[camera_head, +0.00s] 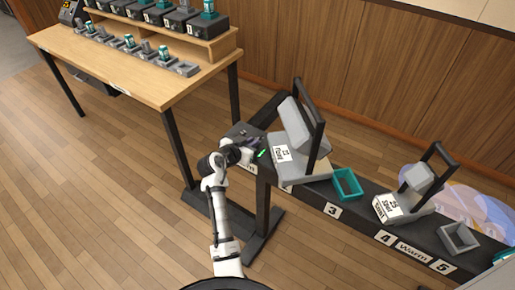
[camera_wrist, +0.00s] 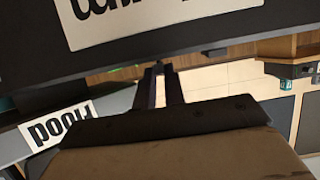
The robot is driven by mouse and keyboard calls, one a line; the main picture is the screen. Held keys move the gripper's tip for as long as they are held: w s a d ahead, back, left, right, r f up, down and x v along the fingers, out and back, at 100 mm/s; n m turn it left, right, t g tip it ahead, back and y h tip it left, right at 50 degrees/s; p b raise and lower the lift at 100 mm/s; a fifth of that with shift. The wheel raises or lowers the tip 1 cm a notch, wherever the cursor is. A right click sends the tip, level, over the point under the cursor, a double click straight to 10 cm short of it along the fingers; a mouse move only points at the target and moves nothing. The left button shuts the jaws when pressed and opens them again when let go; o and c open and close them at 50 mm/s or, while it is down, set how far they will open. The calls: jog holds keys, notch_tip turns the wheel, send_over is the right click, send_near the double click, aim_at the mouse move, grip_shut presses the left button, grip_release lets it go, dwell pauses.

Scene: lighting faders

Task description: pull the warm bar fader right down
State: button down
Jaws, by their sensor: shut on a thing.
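The warm bar is the long black bar (camera_head: 318,199) with number labels and a "Warm" label (camera_head: 413,251). My gripper (camera_head: 257,151) is at the left end of this bar, beside the flood lamp. In the wrist view, the two dark fingers of my gripper (camera_wrist: 160,82) are close together, shut on a small dark piece at their tips, which fits the warm bar fader. The fingers and the low view hide most of it, so its height in its slot cannot be told. A white label with upside-down, cut-off lettering (camera_wrist: 150,15) is on the dark face above the fingers.
The grey flood lamp (camera_head: 294,125) stands just right of my gripper. A teal tray (camera_head: 347,184), a spot lamp (camera_head: 390,207) and a grey tray (camera_head: 458,238) sit farther right on the bar. A wooden table (camera_head: 140,72) with several blocks stands at the left. The floor in front is clear.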

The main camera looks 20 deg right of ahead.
jog(key=s+a, duration=0.2)
jog(key=shift+s+a+b, duration=0.15)
jog(key=shift+a+b, duration=0.15)
jog(key=shift+a, duration=0.1)
jog(key=shift+f, duration=0.15)
jog(key=c, duration=1.5)
grip_release()
jog(key=shift+a, duration=0.1)
jog(key=shift+o, duration=0.2)
jog(key=b+v, duration=0.3)
jog(key=v, duration=1.1)
